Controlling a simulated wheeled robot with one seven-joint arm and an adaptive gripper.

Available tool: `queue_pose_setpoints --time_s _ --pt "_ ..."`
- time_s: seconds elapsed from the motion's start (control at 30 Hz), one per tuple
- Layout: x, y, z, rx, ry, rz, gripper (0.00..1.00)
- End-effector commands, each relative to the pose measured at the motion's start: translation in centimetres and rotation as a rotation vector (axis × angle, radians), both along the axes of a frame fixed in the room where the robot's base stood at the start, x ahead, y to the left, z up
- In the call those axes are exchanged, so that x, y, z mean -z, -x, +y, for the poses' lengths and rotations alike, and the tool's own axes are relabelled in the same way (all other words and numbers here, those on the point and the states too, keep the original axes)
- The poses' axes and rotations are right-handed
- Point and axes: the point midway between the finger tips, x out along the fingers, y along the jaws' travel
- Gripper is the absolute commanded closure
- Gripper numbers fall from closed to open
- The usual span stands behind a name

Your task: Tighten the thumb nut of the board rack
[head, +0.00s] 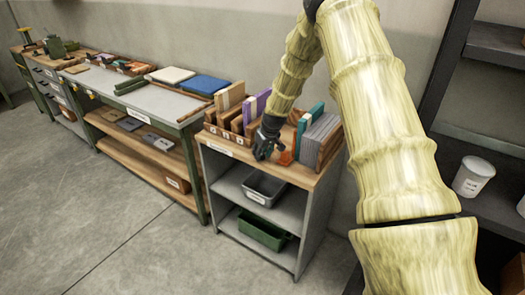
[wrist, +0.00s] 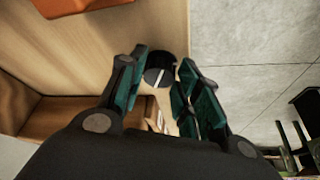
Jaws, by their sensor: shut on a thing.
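The wooden board rack (head: 222,124) stands on the small cabinet top in the head view, with several upright boards and books in it. My gripper (head: 264,153) reaches down at its front edge. In the wrist view my gripper (wrist: 159,82) has its teal-padded fingers on either side of a dark round knob with a pale line across its face, which looks like the thumb nut (wrist: 160,68). The fingers are shut on it. In the head view the nut is hidden behind the gripper.
An orange block (head: 286,158) lies just right of the gripper; an orange piece also shows in the wrist view (wrist: 75,5). A grey bin (head: 264,188) and green bin (head: 262,232) sit on the shelves below. A long workbench (head: 160,103) stands left; dark shelving stands right.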

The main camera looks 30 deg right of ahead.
Motion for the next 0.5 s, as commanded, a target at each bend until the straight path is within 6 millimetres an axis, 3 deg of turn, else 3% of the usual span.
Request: queue_pose_setpoints --time_s 0.5 --pt "-0.25 -0.29 0.59 0.486 0.007 -0.001 0.91"
